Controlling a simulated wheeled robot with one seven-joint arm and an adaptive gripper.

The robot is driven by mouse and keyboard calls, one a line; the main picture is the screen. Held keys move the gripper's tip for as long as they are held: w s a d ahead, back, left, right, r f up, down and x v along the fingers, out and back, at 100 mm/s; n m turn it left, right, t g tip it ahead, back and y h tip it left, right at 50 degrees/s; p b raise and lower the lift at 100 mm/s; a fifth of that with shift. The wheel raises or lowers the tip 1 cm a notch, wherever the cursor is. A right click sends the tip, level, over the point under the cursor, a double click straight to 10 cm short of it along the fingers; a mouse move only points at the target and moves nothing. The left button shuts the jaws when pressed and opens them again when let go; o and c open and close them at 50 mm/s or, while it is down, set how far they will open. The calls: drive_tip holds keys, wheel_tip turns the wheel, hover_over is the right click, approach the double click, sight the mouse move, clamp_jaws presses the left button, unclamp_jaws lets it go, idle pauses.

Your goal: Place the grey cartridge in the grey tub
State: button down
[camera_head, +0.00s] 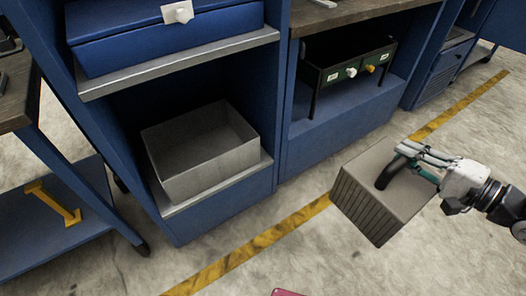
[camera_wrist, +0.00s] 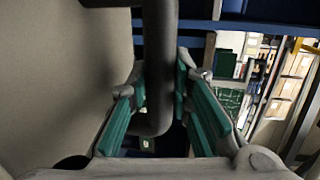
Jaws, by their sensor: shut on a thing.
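The grey cartridge (camera_head: 382,198) is a boxy block with ribbed sides and a dark handle on top. It hangs in the air at the right of the head view, tilted. My gripper (camera_head: 405,165) is shut on its handle. In the wrist view the dark handle (camera_wrist: 160,70) runs between the green fingers of my gripper (camera_wrist: 160,105), and the cartridge's plain grey face (camera_wrist: 60,75) fills the left side. The grey tub (camera_head: 205,185) is an open, empty box on the lower shelf of the blue cabinet, to the left of the cartridge and apart from it.
A blue case (camera_head: 165,35) lies on the shelf (camera_head: 180,65) above the tub. A dark green drawer unit (camera_head: 345,75) with knobs stands right of the tub's bay. A blue trolley (camera_head: 60,220) is at the left. The floor before the cabinet is open, with a yellow line (camera_head: 265,235).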

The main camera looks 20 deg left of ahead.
drive_tip(key=shift+r, duration=0.15)
drive_tip(key=w+a+f, duration=0.2)
drive_tip(key=a, duration=1.4)
drive_tip(key=w+a+f, duration=0.2)
drive_tip(key=w+a, duration=0.1)
drive_tip(key=a, duration=1.4)
drive_tip(key=w+a+f, duration=0.2)
drive_tip(key=a, duration=1.5)
drive_tip(key=shift+w+f, duration=0.25)
drive_tip(key=shift+w, duration=0.05)
